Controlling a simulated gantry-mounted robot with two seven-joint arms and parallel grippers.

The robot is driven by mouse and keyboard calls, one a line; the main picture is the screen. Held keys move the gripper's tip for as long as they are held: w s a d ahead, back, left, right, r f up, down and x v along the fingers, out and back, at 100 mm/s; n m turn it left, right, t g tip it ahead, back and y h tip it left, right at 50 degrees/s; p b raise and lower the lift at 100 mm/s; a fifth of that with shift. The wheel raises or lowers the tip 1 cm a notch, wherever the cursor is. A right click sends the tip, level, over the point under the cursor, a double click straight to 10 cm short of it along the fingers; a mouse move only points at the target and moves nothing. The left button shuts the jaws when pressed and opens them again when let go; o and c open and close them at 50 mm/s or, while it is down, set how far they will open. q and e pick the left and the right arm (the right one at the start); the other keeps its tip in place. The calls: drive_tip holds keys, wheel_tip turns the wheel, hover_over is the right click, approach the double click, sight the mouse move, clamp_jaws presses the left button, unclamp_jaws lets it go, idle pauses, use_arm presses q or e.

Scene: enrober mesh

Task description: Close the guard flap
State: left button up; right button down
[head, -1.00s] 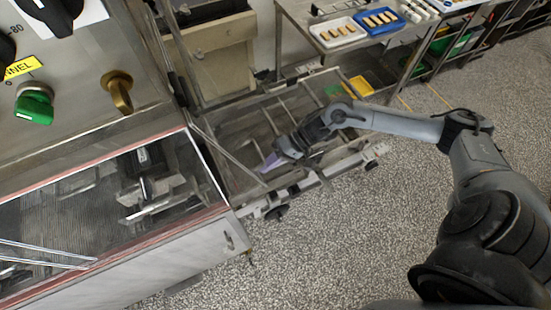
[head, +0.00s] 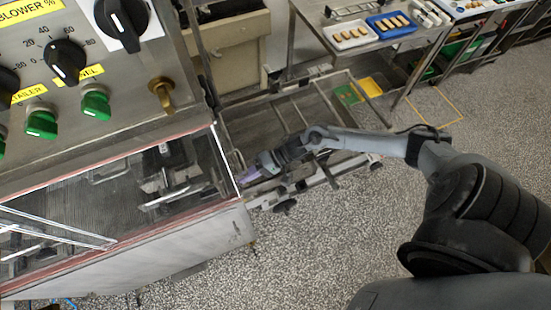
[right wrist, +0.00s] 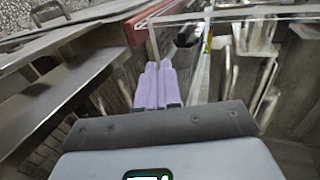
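A clear panel with a bright edge (head: 228,165) and a red strip (head: 110,168) encloses the mesh belt of the machine at left in the head view. It looks like the guard flap, but I cannot tell its exact angle. My right gripper (head: 244,178) has purple fingers and is at the panel's right end. In the right wrist view the two fingers (right wrist: 154,85) lie side by side, shut, with nothing clear between them. The red strip (right wrist: 150,22) and a clear panel edge (right wrist: 235,15) are just beyond the fingertips; contact cannot be told. My left gripper is not in view.
A control panel with knobs (head: 65,60) stands above the enclosure. A wheeled metal frame (head: 290,125) lies under my right forearm. A table with white (head: 350,36) and blue (head: 388,26) trays stands behind. The speckled floor (head: 320,235) in front is clear.

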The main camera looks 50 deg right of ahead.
drive_tip(key=shift+s+d+r, duration=0.15)
drive_tip(key=v, duration=1)
drive_tip(key=shift+d+p, duration=0.1)
drive_tip(key=shift+p, duration=0.2)
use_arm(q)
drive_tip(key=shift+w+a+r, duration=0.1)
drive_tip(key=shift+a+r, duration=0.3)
use_arm(e)
drive_tip(key=shift+s, duration=0.15)
